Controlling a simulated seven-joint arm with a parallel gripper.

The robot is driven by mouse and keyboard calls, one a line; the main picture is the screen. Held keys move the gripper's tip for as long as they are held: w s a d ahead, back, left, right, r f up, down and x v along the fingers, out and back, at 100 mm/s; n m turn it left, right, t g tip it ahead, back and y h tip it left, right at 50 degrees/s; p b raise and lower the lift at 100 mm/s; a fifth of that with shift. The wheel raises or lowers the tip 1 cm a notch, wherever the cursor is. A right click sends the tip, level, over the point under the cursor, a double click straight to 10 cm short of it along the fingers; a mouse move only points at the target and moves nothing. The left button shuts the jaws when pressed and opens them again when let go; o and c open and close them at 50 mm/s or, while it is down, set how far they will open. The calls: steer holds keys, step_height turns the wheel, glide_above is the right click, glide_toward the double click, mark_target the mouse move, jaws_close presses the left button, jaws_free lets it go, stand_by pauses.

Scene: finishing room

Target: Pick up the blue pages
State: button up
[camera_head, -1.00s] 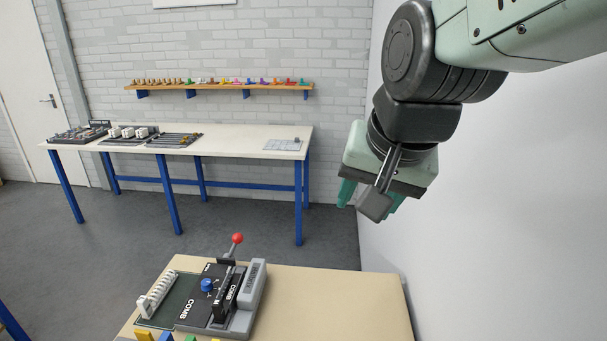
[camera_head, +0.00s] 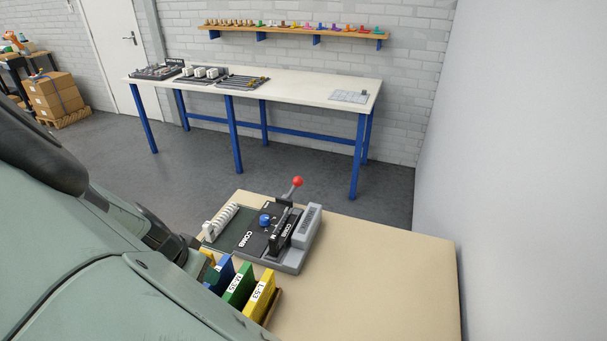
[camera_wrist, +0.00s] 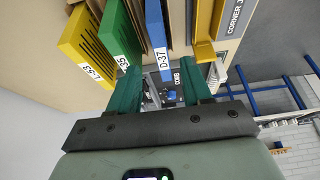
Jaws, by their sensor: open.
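The blue pages (camera_wrist: 156,30) are a thin upright blue slab labelled D-37, at top centre in the wrist view. In the head view the blue pages (camera_head: 221,275) show only in part beside my arm. My gripper (camera_wrist: 160,78) is open and empty in the wrist view, its two green fingers apart. The near end of the blue pages appears between the fingertips in the picture; I cannot tell how deep it sits between them. In the head view my arm hides the gripper.
Green pages (camera_wrist: 118,35) and yellow pages (camera_wrist: 88,45) stand left of the blue ones in the wrist view. A yellow corner piece (camera_wrist: 204,50) is to the right. The comb-binding machine (camera_head: 275,236) stands behind on the beige table (camera_head: 390,265), whose right side is clear.

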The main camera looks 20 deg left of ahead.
steer(key=x, duration=1)
steer(key=shift+a, duration=0.1)
steer(key=shift+f, duration=0.3)
steer(key=shift+c, duration=0.2)
jaws_close()
stand_by(0.3)
